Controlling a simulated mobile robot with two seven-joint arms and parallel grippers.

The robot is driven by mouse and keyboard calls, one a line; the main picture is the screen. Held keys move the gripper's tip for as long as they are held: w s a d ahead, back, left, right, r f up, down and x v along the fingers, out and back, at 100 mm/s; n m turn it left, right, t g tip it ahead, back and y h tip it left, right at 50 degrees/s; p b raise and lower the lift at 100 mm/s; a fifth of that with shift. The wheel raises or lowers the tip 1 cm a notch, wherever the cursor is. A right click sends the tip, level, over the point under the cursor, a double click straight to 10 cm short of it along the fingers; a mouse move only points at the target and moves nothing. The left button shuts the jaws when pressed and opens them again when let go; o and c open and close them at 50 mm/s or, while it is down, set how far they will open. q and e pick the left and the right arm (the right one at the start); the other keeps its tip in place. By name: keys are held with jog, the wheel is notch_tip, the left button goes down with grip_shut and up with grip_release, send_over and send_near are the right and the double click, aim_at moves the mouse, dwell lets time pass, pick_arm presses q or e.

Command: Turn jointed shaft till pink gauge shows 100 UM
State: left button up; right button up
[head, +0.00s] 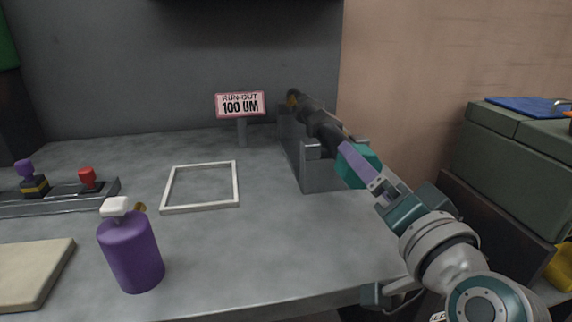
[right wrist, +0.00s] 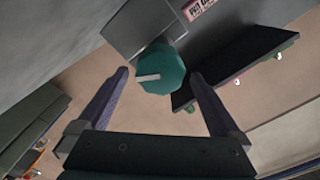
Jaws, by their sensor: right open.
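The pink gauge (head: 241,105) stands on a short post at the back of the bench and reads RUN-OUT 100 UM. The dark jointed shaft (head: 316,121) lies along a grey cradle (head: 322,174). A teal faceted knob (head: 364,161) is at its near end; it also shows in the right wrist view (right wrist: 160,69) with a white mark on its face pointing left. My right gripper (right wrist: 158,74) is open at the knob. Its purple fingers appear on either side of the knob with gaps visible. My left gripper is not in view.
A purple bottle (head: 131,249) with a white cap, a white square frame (head: 201,187) and a beige block (head: 34,272) lie left of the cradle. A rail (head: 60,200) with purple and red knobs is farther left. A green case (head: 515,165) is at right.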

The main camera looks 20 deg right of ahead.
jog(key=v, duration=0.7)
jog(key=shift+s, duration=0.1)
jog(key=shift+r, duration=0.1)
jog(key=s+a+r+n+g+y+p, duration=0.3)
jog(key=a+r+n+g+y+p, duration=0.3)
jog(key=a+n+p, duration=0.35)
jog(key=s+d+r+n+g+h+p, duration=0.2)
jog(key=s+r+n+g+p, duration=0.25)
jog(key=s+g+p, duration=0.65)
notch_tip(320, 180, up, 37)
jog(key=s+t+p, duration=0.1)
jog(key=t+p, duration=0.2)
jog(key=p, duration=3.1)
jog(key=shift+s+f, duration=0.2)
jog(key=shift+s, duration=0.05)
